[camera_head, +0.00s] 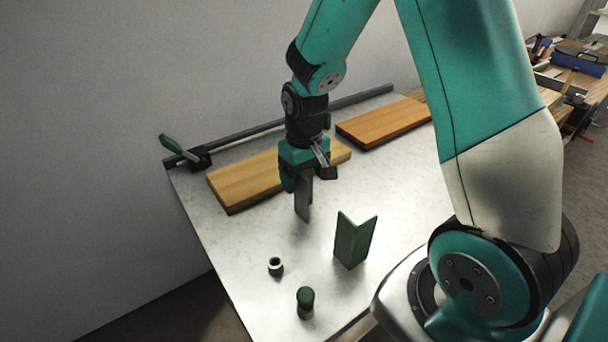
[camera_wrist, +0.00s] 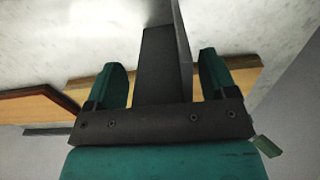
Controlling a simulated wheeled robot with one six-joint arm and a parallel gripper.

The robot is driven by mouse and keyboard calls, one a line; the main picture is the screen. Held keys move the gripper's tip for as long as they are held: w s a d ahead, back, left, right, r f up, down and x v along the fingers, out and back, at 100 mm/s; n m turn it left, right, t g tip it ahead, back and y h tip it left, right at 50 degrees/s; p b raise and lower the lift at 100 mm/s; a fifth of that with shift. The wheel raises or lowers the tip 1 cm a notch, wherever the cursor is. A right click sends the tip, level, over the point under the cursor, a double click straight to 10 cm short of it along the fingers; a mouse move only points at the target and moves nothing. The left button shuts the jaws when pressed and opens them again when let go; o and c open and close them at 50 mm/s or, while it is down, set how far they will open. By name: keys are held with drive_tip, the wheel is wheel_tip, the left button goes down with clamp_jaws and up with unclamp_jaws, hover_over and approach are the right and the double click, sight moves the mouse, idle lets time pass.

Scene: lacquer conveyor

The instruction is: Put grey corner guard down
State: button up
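The grey corner guard (camera_head: 303,203) hangs upright below my gripper (camera_head: 308,176) in the head view, over the pale table top. A green corner guard (camera_head: 354,241) stands upright on the table, to the right and nearer the front, apart from the grey one.
A yellowish board (camera_head: 240,184) lies behind my gripper, and an orange-brown board (camera_head: 383,122) lies farther right. A small ring-like piece (camera_head: 275,267) and a green-topped knob (camera_head: 306,301) stand near the front. A clamp (camera_head: 188,153) sits at the back left corner. Table between these is clear.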

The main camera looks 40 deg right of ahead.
drive_tip(key=shift+r, duration=0.1)
wheel_tip(320, 180, up, 11)
drive_tip(key=s+a+r+n+y, duration=0.2)
drive_tip(key=s+a+r+n, duration=0.1)
drive_tip(key=s+a, duration=0.5)
drive_tip(key=s+a+r+n+y, duration=0.2)
drive_tip(key=s+a+r+n, duration=0.1)
drive_tip(key=s+a, duration=0.5)
drive_tip(key=s+n, duration=0.1)
drive_tip(key=s, duration=0.2)
drive_tip(key=shift+a+r, duration=0.15)
drive_tip(key=shift+r, duration=0.05)
drive_tip(key=shift+c, duration=0.3)
